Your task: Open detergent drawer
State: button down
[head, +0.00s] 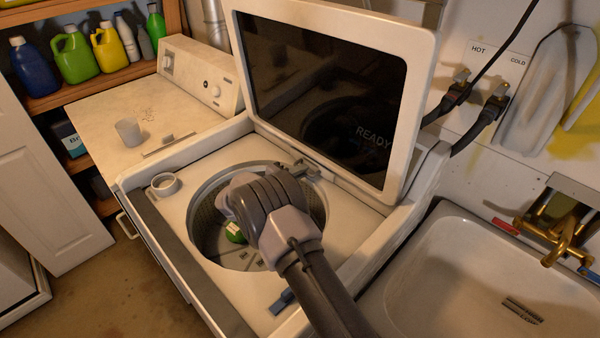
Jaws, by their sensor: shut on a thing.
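The top-load washer (180,205) stands open, its dark-windowed lid (330,90) raised. My gripper (298,168) reaches over the round tub opening to the rear rim below the lid. It is shut on a small grey part there; its fingertips are small and partly hidden by my wrist. I cannot tell for sure whether that part is the detergent drawer, or how far out it sits. A blue tab (283,301) shows on the front right of the washer top. A green and white item (235,233) lies inside the tub.
A white ring-shaped cup (164,184) sits on the washer's left corner. A second machine (100,100) with a clear cup (128,131) stands left. A sink (450,275) with a brass faucet (555,235) is right. Shelved bottles (75,55) stand behind. The raised lid limits room behind the tub.

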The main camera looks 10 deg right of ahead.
jog(key=f+v, duration=0.1)
jog(key=v, duration=0.7)
jog(key=shift+s+a+f+b, duration=0.15)
jog(key=shift+a+f+b, duration=0.15)
jog(key=shift+a+b, duration=0.05)
jog(key=c, duration=1.5)
grip_release()
jog(key=p+v, duration=0.3)
jog(key=v, duration=1.4)
jog(key=shift+a+r+p, duration=0.15)
jog(key=shift+p, duration=0.15)
